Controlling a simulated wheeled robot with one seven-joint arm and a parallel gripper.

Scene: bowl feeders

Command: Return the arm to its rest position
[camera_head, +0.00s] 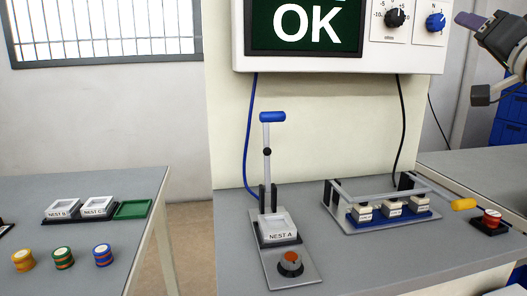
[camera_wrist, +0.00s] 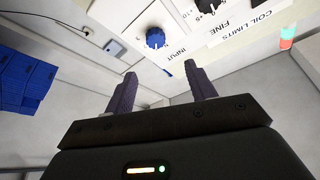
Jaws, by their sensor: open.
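My gripper (camera_head: 470,20) is at the upper right of the head view, raised in the air beside the control panel. In the wrist view its two purple-grey fingers (camera_wrist: 160,92) stand apart with nothing between them. The control panel (camera_head: 240,40) reads "OK" on its dark green screen. Its blue knob (camera_head: 436,21) is just left of my gripper in the head view. The blue INPUT knob also shows beyond the fingers in the wrist view (camera_wrist: 155,38), apart from them.
A blue-handled lever (camera_head: 272,117) stands upright over NEST A (camera_head: 280,230). A barred fixture (camera_head: 380,215) holds several labelled blocks. A red button (camera_head: 492,218) sits at right. The left table (camera_head: 100,185) bears nests, a green tray (camera_head: 133,209) and several coils. Blue bins (camera_wrist: 25,75) are beyond.

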